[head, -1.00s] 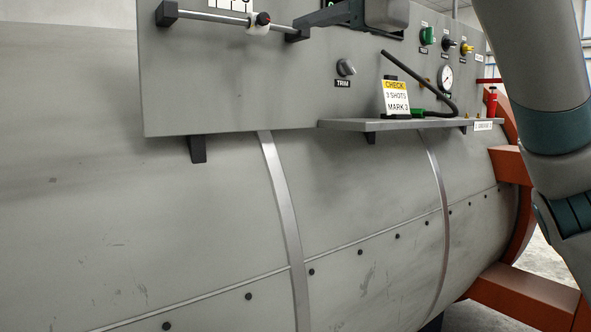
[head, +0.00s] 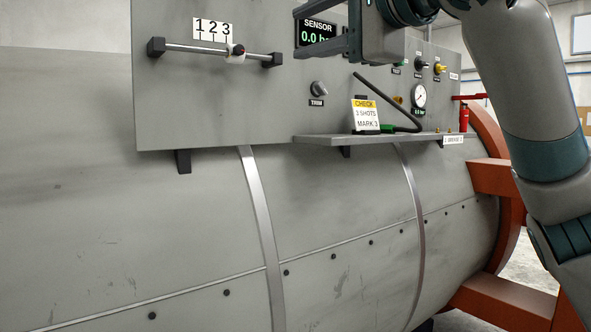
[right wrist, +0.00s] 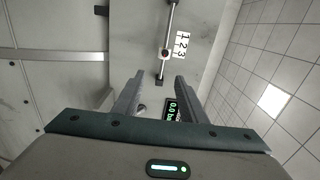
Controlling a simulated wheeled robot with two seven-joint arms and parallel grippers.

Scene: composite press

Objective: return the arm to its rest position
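My right arm (head: 535,95) comes in from the upper right in the head view and bends over to the gripper at the top. My right gripper (head: 298,31) is open and empty, its two fingers apart and pointing left in front of the grey panel (head: 200,110). In the right wrist view the gripper (right wrist: 160,77) also shows open, with nothing between the fingers but the panel behind. The fingers partly cover the sensor display (head: 316,34). My left gripper is not in view.
The panel bears a slider (head: 237,53) on a rod under a 1-2-3 scale, a trim knob (head: 319,88) and a gauge (head: 419,96). A shelf (head: 320,139) holds a check card (head: 366,115) and a black lever. The large grey cylinder (head: 120,220) lies below.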

